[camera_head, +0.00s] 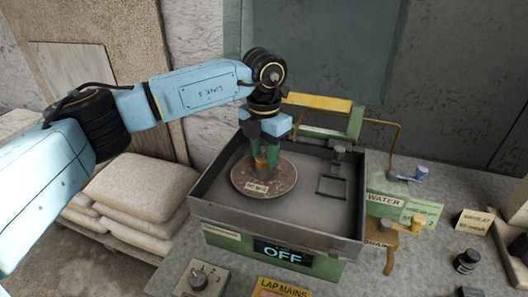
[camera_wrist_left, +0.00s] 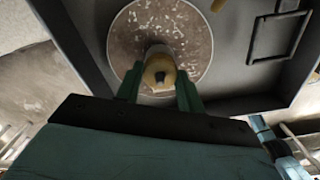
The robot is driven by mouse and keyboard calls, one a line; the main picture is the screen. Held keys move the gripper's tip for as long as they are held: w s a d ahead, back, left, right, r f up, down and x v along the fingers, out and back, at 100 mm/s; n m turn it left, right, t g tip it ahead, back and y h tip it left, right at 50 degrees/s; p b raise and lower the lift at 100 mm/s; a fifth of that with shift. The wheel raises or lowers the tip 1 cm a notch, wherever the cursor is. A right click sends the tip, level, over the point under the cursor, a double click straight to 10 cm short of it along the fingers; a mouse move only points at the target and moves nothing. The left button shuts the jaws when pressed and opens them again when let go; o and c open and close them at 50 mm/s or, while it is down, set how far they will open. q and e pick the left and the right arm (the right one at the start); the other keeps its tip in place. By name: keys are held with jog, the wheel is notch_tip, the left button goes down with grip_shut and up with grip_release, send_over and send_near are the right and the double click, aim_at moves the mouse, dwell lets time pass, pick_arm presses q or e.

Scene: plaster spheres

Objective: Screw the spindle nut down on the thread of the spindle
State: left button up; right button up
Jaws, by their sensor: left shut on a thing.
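The brass-coloured spindle nut (camera_head: 261,163) is at the middle of the round, speckled brown lap plate (camera_head: 244,184). In the left wrist view the nut (camera_wrist_left: 159,73) shows a dark hole or spindle end in its middle. My left gripper (camera_head: 265,160) points down over the plate from above, its green fingers on either side of the nut, shut on it. The fingers also show in the left wrist view (camera_wrist_left: 158,88). The spindle's thread is hidden by the nut and fingers, so I cannot tell how far down the nut sits. My right gripper is out of view.
The plate lies in a grey open-topped basin (camera_head: 205,190) with raised walls. A dark metal frame (camera_head: 332,188) stands in it on the right. The front panel display reads OFF (camera_head: 282,254). A water tap (camera_head: 420,173) and small bottle (camera_head: 467,260) are right; stacked sacks (camera_head: 140,190) are left.

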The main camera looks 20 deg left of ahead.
pick_arm(q)
jog(key=m, duration=0.5)
jog(key=shift+m+b, duration=0.3)
jog(key=m, duration=0.3)
jog(key=shift+m, duration=0.4)
jog(key=m, duration=0.4)
jog(key=shift+b, duration=0.3)
jog(key=shift+m, duration=2)
jog(key=o, duration=1.1)
jog(key=shift+o, duration=0.2)
jog(key=shift+r+p, duration=1.2)
jog(key=shift+r, duration=0.8)
